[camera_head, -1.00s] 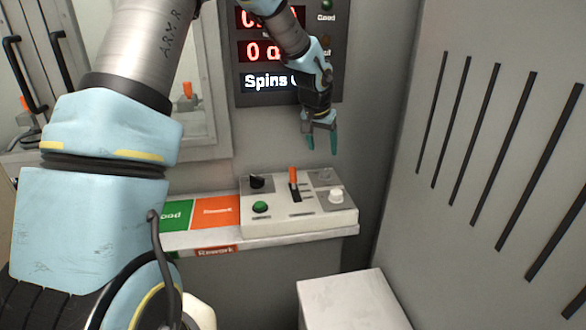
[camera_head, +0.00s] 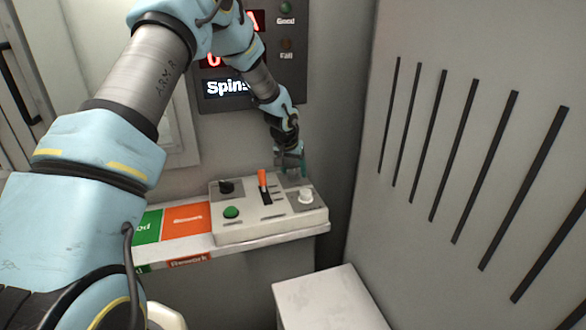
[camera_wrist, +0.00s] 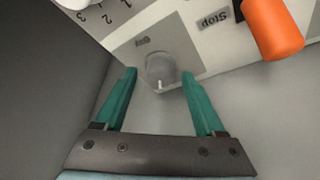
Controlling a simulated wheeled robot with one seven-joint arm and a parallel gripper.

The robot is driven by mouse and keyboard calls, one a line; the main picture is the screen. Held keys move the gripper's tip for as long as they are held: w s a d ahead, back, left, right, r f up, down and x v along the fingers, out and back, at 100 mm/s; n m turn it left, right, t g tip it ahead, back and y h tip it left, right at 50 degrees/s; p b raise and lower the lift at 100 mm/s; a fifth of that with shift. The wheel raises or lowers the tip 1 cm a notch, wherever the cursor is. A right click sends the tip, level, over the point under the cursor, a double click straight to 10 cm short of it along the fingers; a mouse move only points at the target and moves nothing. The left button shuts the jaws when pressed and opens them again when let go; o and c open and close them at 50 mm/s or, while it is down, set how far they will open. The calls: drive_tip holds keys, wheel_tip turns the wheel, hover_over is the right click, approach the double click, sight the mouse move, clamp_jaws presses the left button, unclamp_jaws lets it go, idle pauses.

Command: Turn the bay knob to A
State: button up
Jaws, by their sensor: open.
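The control box (camera_head: 268,231) stands on a ledge under the display. A grey round knob (camera_wrist: 160,66) with a white pointer mark sits at the box's rear right corner. A small label beside it appears upside down in the wrist view and is too blurred to read surely. My gripper (camera_wrist: 159,74) is open, with its two green fingertips on either side of this knob as seen from the wrist. I cannot tell whether they touch it or are still above it. In the head view my gripper (camera_head: 290,163) is over that corner and hides the knob.
An orange lever (camera_head: 262,178) stands close to the left of my gripper. The box also has a white knob (camera_head: 306,196), a black knob (camera_head: 226,187) and a green button (camera_head: 231,212). A slotted grey panel (camera_head: 450,150) rises at the right.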

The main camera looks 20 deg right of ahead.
clamp_jaws()
idle(0.6)
